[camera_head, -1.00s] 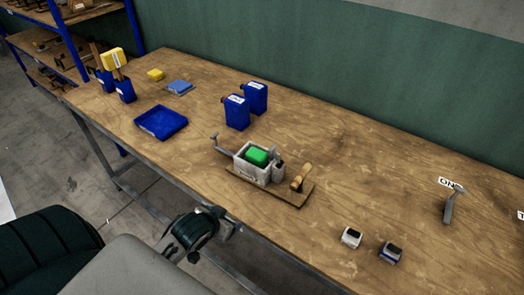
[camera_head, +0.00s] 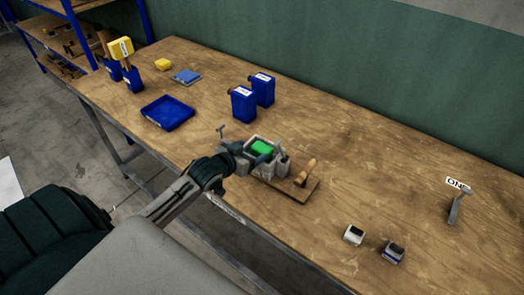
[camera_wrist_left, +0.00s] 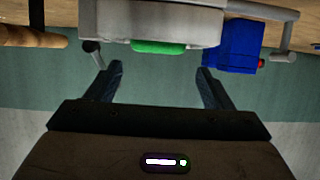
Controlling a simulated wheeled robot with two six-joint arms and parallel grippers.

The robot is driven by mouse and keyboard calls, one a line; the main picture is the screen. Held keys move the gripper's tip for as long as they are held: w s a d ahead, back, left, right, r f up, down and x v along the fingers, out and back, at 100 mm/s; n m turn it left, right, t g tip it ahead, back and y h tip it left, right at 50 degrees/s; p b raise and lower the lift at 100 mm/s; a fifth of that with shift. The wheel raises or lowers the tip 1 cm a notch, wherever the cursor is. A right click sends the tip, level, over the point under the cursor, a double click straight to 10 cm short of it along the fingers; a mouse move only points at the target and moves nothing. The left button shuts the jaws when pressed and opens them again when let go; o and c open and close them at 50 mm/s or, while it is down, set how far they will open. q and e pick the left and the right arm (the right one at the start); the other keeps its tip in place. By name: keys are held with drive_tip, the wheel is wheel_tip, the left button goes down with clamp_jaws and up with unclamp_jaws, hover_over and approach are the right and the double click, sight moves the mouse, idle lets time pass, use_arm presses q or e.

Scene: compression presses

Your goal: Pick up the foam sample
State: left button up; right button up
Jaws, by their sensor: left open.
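The green foam sample (camera_head: 262,148) sits in the grey metal press (camera_head: 262,172) on a wooden base near the table's front edge. In the left wrist view the foam (camera_wrist_left: 159,47) shows as a green strip beside the grey press body (camera_wrist_left: 160,22). My left gripper (camera_head: 250,154) is at the left side of the press, beside the foam. In the left wrist view its two fingers (camera_wrist_left: 160,85) are apart with nothing between them, and the foam lies beyond their tips. My right gripper is not in view.
The press has a wooden-handled lever (camera_head: 305,172) at right and a metal crank (camera_head: 221,131) at left. Two blue canisters (camera_head: 243,105) stand behind it. A blue tray (camera_head: 167,112) lies to the left. Two small boxes (camera_head: 354,235) sit at front right.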

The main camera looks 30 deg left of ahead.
sight(261, 148)
use_arm(q)
drive_tip(key=p+x, duration=0.1)
drive_tip(key=x, duration=0.1)
drive_tip(key=p+x, duration=0.1)
drive_tip(key=x, duration=0.2)
drive_tip(key=shift+d+f, duration=0.15)
drive_tip(key=shift+f, duration=0.1)
drive_tip(key=shift+w+f, duration=0.15)
drive_tip(key=c, duration=0.7)
